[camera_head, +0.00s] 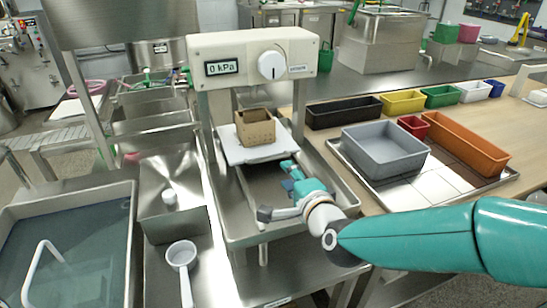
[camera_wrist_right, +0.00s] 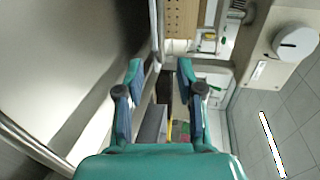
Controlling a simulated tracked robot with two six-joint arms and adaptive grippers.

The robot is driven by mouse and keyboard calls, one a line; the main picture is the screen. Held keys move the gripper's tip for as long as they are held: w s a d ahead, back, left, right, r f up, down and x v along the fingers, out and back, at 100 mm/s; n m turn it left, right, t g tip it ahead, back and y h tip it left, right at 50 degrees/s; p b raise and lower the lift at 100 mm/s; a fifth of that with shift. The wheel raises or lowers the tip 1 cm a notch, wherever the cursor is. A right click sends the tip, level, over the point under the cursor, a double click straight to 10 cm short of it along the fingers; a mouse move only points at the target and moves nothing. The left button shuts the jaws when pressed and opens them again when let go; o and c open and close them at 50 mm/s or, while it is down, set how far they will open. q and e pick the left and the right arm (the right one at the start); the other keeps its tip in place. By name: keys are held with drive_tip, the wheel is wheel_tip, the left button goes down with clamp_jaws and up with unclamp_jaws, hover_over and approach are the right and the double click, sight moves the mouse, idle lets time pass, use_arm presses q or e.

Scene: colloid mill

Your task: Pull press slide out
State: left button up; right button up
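The press has a beige head (camera_head: 250,58) with a "0 kPa" display and a round white knob; the knob also shows in the right wrist view (camera_wrist_right: 295,42). Below the head, a white plate (camera_head: 236,153), seemingly the press slide, carries a small open brown box (camera_head: 255,128). A shallow metal tray (camera_head: 238,218) lies under and in front of the plate. My right gripper (camera_head: 276,190) is over this tray, in front of the plate. In the right wrist view its two fingers (camera_wrist_right: 160,82) are apart with nothing clearly between them. My left gripper is out of view.
To the right, a grey bin (camera_head: 385,148) stands on a metal tray beside an orange bin (camera_head: 465,142). Several small coloured bins line the table behind. To the left are a water-filled sink (camera_head: 70,250) and a white ladle (camera_head: 182,256).

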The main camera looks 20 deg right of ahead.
sight(273, 159)
drive_tip(key=x, duration=1.1)
drive_tip(key=shift+p, duration=0.4)
drive_tip(key=shift+a, duration=0.1)
clamp_jaws()
